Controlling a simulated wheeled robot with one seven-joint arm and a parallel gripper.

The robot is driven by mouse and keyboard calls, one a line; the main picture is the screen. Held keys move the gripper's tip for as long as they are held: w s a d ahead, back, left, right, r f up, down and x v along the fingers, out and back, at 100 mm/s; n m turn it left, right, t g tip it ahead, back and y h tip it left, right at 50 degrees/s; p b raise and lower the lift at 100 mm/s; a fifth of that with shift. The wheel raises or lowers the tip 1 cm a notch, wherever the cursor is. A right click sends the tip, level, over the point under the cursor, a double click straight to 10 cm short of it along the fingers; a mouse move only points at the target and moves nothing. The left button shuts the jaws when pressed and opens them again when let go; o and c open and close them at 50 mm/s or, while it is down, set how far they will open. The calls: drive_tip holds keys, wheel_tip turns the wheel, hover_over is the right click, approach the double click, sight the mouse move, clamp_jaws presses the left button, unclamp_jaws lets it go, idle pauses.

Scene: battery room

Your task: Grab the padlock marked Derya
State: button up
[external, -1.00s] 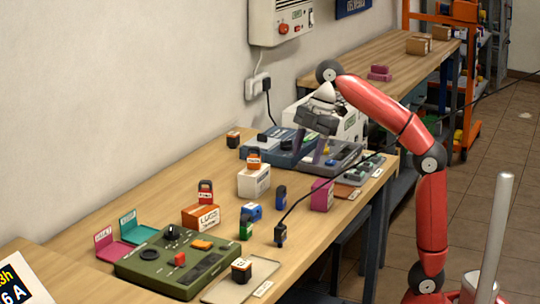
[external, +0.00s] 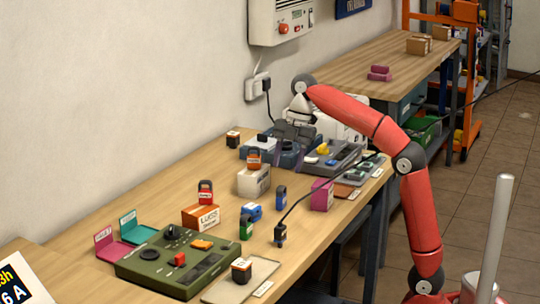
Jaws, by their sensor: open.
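Several small padlocks show in the external view: a red one (external: 205,190) on the orange LUGS box, an orange one (external: 254,158) on a white box, and a green one (external: 246,229) and a dark blue one (external: 281,198) on the bench. Each seems to carry a small pale label. The names are too small to read, so I cannot tell which is marked Derya. My gripper (external: 291,160) is open, its fingers pointing down in front of the blue-grey device at the back, right of the orange padlock and apart from it.
The orange LUGS box (external: 201,219), white box (external: 253,182), pink block (external: 322,196) and blue item (external: 252,210) crowd the bench middle. A green control panel (external: 160,271) is in front. A black cable ends in a plug (external: 280,235). Bare bench (external: 120,207) lies along the wall.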

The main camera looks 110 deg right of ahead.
sight(283, 186)
drive_tip(key=b+x, duration=0.2)
drive_tip(key=x, duration=0.6)
drive_tip(key=shift+s+d+f, duration=0.1)
drive_tip(key=shift+f, duration=0.1)
clamp_jaws()
